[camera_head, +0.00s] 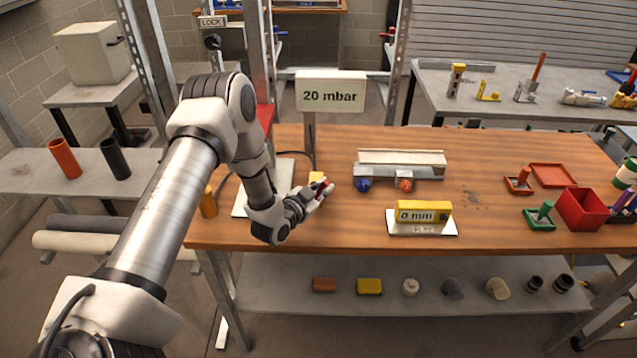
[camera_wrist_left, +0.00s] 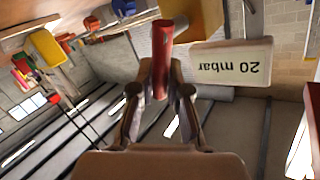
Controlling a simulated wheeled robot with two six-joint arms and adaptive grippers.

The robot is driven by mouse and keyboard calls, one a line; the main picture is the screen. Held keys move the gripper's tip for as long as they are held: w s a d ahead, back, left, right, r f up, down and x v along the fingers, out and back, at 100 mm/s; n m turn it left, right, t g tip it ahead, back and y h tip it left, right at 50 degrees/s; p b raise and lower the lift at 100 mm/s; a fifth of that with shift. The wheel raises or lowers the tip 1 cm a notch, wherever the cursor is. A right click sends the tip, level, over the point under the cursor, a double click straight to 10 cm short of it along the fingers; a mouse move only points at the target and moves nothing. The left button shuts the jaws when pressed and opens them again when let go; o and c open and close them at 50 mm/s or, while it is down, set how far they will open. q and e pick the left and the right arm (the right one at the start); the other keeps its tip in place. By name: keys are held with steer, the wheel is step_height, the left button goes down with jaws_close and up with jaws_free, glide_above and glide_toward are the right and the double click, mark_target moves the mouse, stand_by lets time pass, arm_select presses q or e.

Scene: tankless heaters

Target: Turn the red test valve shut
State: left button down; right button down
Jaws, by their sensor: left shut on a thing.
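The red test valve's handle (camera_wrist_left: 162,45) is a red bar between the finger pads of my left gripper (camera_wrist_left: 160,92) in the left wrist view. In the head view my left gripper (camera_head: 320,190) is over the left part of the wooden bench, shut on the red handle, of which only a little shows. A yellow part (camera_head: 316,177) is just behind the fingers. The valve body is mostly hidden by the gripper and arm. My right gripper is not in view.
A "20 mbar" sign (camera_head: 330,91) stands on a post behind the gripper. A grey unit with a blue knob (camera_head: 362,185) and an orange-red knob (camera_head: 405,185) is to the right. A yellow "0 mbar" block (camera_head: 424,211) is near the front edge. Bare bench lies around it.

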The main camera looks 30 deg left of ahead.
arm_select(q)
steer(key=shift+w+d+f+m+g+y+p, duration=0.15)
steer(key=shift+d+m+g+y+p, duration=0.15)
steer(key=shift+m, duration=0.2)
steer(key=shift+w+d+m+g+y+p, duration=0.15)
steer(key=shift+m+g+p, duration=0.1)
steer(key=shift+m+g, duration=0.2)
steer(key=shift+w+d+f+m+g+y+p, duration=0.15)
steer(key=shift+d+f+m+g+y+p, duration=0.1)
steer(key=shift+f+m+g+y, duration=0.25)
steer(key=shift+w+d+f+m+g+y+p, duration=0.1)
steer(key=shift+d+m+g+y+p, duration=0.2)
steer(key=shift+m, duration=0.35)
steer(key=shift+w+d+f+m+g+y, duration=0.1)
steer(key=shift+w+f+m+g+y, duration=0.05)
steer(key=shift+f+m+g+y, duration=0.95)
steer(key=shift+m+g+y, duration=0.2)
steer(key=shift+m, duration=0.2)
steer(key=c, duration=1.3)
jaws_free()
steer(key=shift+o, duration=0.8)
steer(key=shift+w+f, duration=0.1)
steer(key=shift+f, duration=0.1)
